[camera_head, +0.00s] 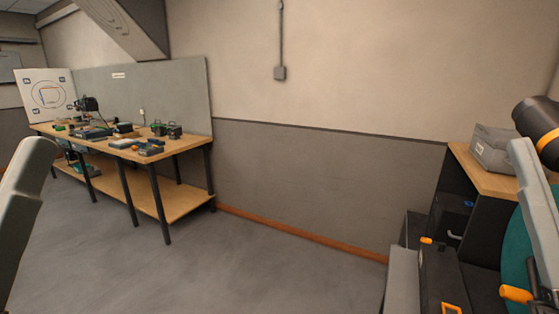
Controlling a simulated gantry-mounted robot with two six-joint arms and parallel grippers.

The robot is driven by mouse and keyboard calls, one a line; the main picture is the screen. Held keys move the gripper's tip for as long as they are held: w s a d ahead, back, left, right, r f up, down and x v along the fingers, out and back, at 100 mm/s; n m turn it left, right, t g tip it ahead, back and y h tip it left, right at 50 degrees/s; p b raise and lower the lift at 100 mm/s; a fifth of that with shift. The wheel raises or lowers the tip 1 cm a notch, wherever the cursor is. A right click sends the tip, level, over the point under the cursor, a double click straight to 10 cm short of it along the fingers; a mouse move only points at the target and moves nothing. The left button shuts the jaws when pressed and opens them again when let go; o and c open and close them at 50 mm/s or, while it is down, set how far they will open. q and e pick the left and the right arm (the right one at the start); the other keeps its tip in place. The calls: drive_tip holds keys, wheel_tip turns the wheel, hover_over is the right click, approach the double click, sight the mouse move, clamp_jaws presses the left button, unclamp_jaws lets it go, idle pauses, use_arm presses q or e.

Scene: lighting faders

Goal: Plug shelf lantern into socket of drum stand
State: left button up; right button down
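I cannot pick out the shelf lantern, its plug or the socket with certainty. A teal rounded thing (514,250) with an orange knob (517,294) is cut off by the right edge; I cannot tell whether it is the drum stand. A black cylinder with an orange band (540,122) is at the upper right, partly out of frame; I cannot tell what it is. Pale grey arm links of mine show at the left and right edges. The fingers of neither gripper can be seen.
A long wooden workbench (187,144) with several small devices stands at the back left. At right, a grey bin (492,149) sits on a wooden-topped cabinet (470,170). A black case with orange parts (437,275) is below it. The middle floor (250,270) is clear.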

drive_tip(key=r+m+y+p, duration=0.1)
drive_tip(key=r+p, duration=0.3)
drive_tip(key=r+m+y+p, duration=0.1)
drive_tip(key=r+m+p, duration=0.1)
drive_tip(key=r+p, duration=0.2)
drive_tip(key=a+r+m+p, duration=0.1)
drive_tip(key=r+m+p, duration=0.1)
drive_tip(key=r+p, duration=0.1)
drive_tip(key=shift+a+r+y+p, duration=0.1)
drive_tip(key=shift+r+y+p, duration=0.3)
drive_tip(key=shift+p, duration=0.1)
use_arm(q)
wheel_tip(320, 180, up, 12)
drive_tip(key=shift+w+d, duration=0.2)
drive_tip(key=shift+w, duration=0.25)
